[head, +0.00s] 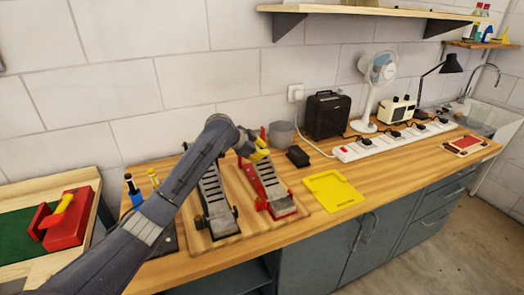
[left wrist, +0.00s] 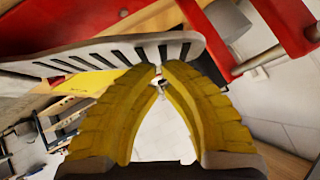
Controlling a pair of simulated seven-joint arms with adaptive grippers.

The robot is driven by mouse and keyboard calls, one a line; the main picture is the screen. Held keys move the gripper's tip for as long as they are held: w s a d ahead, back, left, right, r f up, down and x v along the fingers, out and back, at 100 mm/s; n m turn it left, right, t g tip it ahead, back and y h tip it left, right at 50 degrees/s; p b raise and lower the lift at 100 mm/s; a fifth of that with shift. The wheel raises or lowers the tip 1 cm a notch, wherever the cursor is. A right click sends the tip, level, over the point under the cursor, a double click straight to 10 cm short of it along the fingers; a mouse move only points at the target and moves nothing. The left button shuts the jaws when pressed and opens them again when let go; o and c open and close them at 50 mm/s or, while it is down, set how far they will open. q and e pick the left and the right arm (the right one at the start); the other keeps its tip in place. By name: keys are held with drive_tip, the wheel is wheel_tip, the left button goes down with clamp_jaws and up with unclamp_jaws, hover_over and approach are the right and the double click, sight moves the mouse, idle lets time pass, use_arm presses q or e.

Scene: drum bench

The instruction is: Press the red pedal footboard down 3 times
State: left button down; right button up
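The red pedal (head: 266,183) stands on a wooden board on the bench, with a slotted grey footboard in its red frame. My left gripper (head: 258,152) is over the upper end of this footboard, its yellow fingers pointing down. In the left wrist view the slotted footboard (left wrist: 110,52) lies just past the fingertips (left wrist: 161,70), which are shut together with nothing between them. I cannot tell whether they touch the footboard. Red frame parts (left wrist: 285,25) show beside it. My right gripper is in neither view.
A black pedal (head: 215,203) stands left of the red one, partly behind my left arm. A grey cup (head: 281,134), a small black box (head: 298,156) and a yellow tray (head: 333,190) are close by. A white power strip (head: 395,140) lies farther right.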

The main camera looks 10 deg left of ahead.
use_arm(q)
drive_tip(key=f, duration=0.2)
drive_tip(key=w+a+f+g, duration=0.1)
drive_tip(key=w+f+n+g+h, duration=0.1)
drive_tip(key=f, duration=0.1)
drive_tip(key=shift+a+f, duration=0.3)
drive_tip(key=shift+f, duration=0.05)
drive_tip(key=shift+w+f, duration=0.1)
drive_tip(key=shift+f, duration=0.35)
drive_tip(key=shift+a, duration=0.1)
drive_tip(key=shift+r, duration=0.4)
drive_tip(key=r, duration=0.4)
drive_tip(key=shift+s+a, duration=0.15)
drive_tip(key=shift+s, duration=0.05)
drive_tip(key=v, duration=0.9)
drive_tip(key=shift+a, duration=0.2)
